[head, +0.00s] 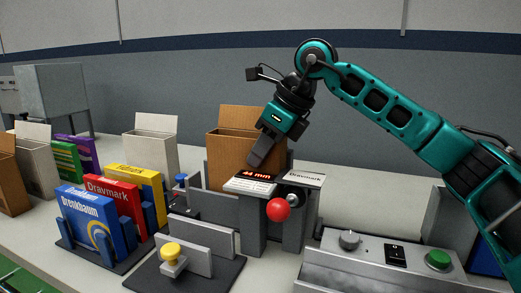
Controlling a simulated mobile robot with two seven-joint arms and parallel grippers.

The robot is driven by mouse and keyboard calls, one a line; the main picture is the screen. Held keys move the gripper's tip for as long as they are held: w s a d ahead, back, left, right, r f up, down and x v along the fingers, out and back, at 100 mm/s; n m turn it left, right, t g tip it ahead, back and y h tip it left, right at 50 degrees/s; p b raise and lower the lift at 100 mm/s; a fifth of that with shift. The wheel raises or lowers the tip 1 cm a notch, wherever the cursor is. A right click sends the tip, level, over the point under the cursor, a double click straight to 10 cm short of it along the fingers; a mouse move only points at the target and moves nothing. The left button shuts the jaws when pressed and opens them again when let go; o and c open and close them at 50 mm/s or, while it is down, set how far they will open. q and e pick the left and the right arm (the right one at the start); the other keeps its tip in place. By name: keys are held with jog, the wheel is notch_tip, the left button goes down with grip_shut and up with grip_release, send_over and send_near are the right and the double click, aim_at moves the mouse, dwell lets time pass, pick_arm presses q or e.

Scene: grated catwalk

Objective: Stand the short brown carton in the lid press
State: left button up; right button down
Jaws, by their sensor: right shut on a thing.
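A brown carton (225,158) with its top flap raised stands upright in the middle, behind a grey device (252,225) with a red ball knob and a display reading 44 mm. I take this device to be the lid press. My right gripper (258,155) comes down from the upper right and is shut on the carton's near right side. The carton's base is hidden behind the device and grey plates, so I cannot tell whether it rests on anything. My left gripper is out of view.
Blue, red and yellow boxes (82,222) stand in blue holders at left. A white carton (150,145) stands behind them; another brown carton (12,182) is at the left edge. A yellow-knobbed fixture (172,254) is in front. A control panel (385,262) lies at right.

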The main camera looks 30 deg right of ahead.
aim_at(259, 175)
jog(key=shift+f+b, duration=1)
jog(key=shift+f, duration=0.6)
jog(key=shift+a+f+b, duration=0.1)
jog(key=shift+f+b, duration=0.45)
jog(key=shift+f, duration=0.35)
jog(key=c, duration=1.2)
grip_release()
jog(key=shift+a, duration=0.1)
jog(key=shift+s, duration=0.1)
jog(key=c, duration=0.3)
jog(key=shift+r, duration=0.15)
